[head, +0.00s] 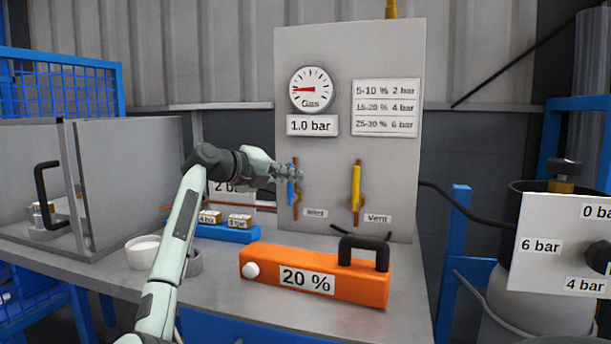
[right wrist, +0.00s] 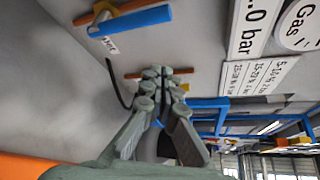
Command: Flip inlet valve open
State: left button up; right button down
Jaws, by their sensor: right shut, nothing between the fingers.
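The blue inlet valve handle (head: 291,190) stands upright on the grey panel, above the "Inlet" label (head: 314,212). It lies along its copper-coloured pipe and also shows at the upper left of the right wrist view (right wrist: 142,22). My right gripper (head: 296,174) is shut and empty, in front of the panel by the upper part of this handle and partly covering it. In the right wrist view its fingertips (right wrist: 165,75) are apart from the blue handle. The yellow vent handle (head: 356,187) stands upright to the right. My left gripper is out of view.
The gauge (head: 312,89) and a "1.0 bar" plate (head: 312,125) sit above the inlet valve, beside a pressure table (head: 385,107). An orange "20 %" block (head: 330,283) with a black handle lies on the bench below. A blue holder (head: 225,233) stands behind my arm.

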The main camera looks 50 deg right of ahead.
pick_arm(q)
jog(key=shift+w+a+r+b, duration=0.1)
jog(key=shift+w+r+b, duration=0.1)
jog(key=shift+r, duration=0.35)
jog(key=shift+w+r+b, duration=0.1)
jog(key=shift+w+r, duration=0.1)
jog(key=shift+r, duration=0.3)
pick_arm(e)
jog(key=a, duration=0.3)
jog(key=w+a, duration=0.1)
jog(key=a, duration=0.1)
jog(key=shift+w+a+f, duration=0.1)
jog(key=shift+a+f, duration=0.05)
jog(key=shift+a, duration=0.25)
